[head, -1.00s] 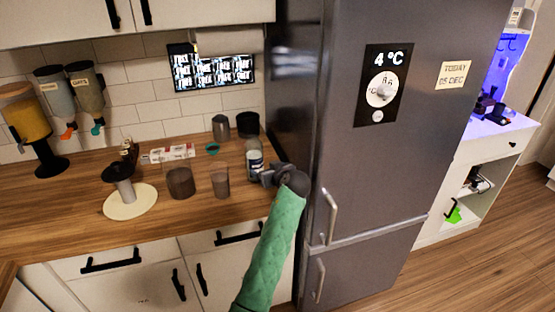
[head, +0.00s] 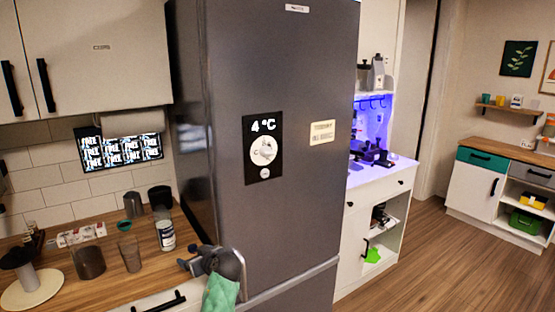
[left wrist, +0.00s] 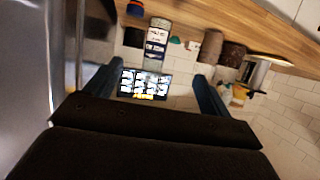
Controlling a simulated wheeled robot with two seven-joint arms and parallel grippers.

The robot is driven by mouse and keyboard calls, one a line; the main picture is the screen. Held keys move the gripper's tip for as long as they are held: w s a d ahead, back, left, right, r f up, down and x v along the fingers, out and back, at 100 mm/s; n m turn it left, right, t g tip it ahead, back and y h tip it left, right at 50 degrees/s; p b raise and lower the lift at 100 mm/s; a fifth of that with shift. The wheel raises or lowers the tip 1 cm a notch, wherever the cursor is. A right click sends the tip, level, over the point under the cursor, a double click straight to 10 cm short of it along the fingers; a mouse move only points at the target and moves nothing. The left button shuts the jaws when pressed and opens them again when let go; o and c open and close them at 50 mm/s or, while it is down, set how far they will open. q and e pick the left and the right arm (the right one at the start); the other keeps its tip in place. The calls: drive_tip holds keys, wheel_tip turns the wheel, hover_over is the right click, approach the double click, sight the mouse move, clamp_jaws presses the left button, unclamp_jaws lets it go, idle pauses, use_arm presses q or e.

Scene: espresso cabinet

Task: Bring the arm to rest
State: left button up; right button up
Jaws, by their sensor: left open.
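My left gripper (head: 194,263) is in front of the wooden counter (head: 107,278), close to the fridge (head: 270,130), at the lower middle of the head view. Its arm has a green sleeve. In the left wrist view the two fingers (left wrist: 158,88) stand wide apart with nothing held between them. A labelled can (head: 165,235) stands on the counter behind the gripper, apart from it; it also shows in the left wrist view (left wrist: 156,45). My right gripper is in neither view.
A screen (head: 120,151) hangs on the tiled wall. The fridge stands right beside the gripper. Open floor (head: 420,260) lies to the right, before an espresso cabinet (head: 385,180).

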use_arm(q)
drive_tip(key=s+d+f+m+g+h, duration=0.1)
drive_tip(key=s+d+f+m+h, duration=0.15)
drive_tip(key=s+f, duration=0.75)
drive_tip(key=s+d+f+m+g+h+b, duration=0.1)
drive_tip(key=s+f+m+h, duration=0.15)
drive_tip(key=f, duration=1.55)
drive_tip(key=s+d+f+m+g+h, duration=0.1)
drive_tip(key=s+f+m, duration=0.3)
drive_tip(key=f, duration=0.9)
drive_tip(key=s+f+g+h, duration=0.1)
drive_tip(key=s+f, duration=0.8)
drive_tip(key=s, duration=0.4)
drive_tip(key=s+d+f+m+g+h+b, duration=0.1)
drive_tip(key=s+f+g, duration=0.1)
drive_tip(key=s+f, duration=0.7)
drive_tip(key=s+d+f+m+g+h, duration=0.1)
drive_tip(key=s+f+g+h, duration=0.1)
drive_tip(key=s+f, duration=0.8)
drive_tip(key=shift+s+d, duration=0.25)
drive_tip(key=shift+s, duration=3.7)
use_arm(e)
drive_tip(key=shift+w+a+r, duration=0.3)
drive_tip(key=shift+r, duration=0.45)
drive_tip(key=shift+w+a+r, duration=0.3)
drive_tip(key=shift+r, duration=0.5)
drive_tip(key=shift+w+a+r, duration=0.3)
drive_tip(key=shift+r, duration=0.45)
